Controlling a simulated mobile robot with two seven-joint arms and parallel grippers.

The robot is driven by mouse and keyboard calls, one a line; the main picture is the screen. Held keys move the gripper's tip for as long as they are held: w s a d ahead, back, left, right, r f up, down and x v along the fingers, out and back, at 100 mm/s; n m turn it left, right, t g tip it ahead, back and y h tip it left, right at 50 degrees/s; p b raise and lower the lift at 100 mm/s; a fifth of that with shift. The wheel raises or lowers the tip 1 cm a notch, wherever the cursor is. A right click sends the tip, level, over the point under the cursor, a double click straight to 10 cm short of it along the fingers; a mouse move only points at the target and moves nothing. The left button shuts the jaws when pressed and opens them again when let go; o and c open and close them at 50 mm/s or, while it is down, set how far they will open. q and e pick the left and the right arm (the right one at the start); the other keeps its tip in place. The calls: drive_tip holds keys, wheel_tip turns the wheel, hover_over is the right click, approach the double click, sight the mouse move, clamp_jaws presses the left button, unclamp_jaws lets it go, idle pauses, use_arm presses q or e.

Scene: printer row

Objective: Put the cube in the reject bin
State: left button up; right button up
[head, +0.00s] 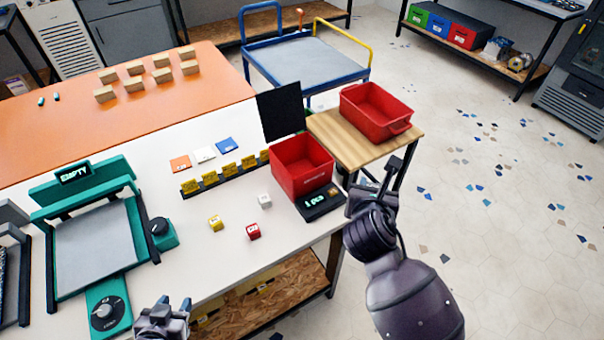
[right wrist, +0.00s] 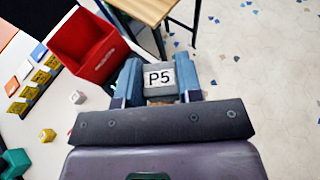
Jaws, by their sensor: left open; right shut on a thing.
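My right gripper (head: 378,188) is shut on a grey cube marked P5 (right wrist: 159,78), clear in the right wrist view between the blue fingers; in the head view I cannot make the cube out. This gripper is just right of a red bin (head: 302,167) at the white table's right end, also in the right wrist view (right wrist: 88,45), and in front of the wooden side table. A second red bin (head: 376,111) stands on that side table. I cannot read which is the reject bin. My left gripper (head: 175,306) is open, low at the table's front edge.
White (head: 264,200), yellow (head: 215,223) and red (head: 253,230) cubes lie on the white table. A counter reading "1 pcs" (head: 320,203) sits before the nearer bin. A black panel (head: 280,112) stands behind it. Open floor lies to the right.

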idle(0.3)
drive_tip(key=shift+s+a, duration=0.1)
drive_tip(key=shift+a, duration=0.15)
drive_tip(key=shift+s+a+r, duration=0.15)
drive_tip(key=shift+s+r, duration=0.05)
drive_tip(key=shift+r, duration=0.1)
drive_tip(key=shift+s+r+n+y, duration=0.2)
drive_tip(key=shift+n+y, duration=0.1)
drive_tip(key=d+r+n+y+b, duration=0.2)
drive_tip(key=d+r, duration=0.1)
drive_tip(key=d, duration=0.3)
drive_tip(key=shift+s+d+y+b, duration=0.35)
drive_tip(key=shift+s+d+y, duration=0.05)
drive_tip(key=shift+s, duration=0.1)
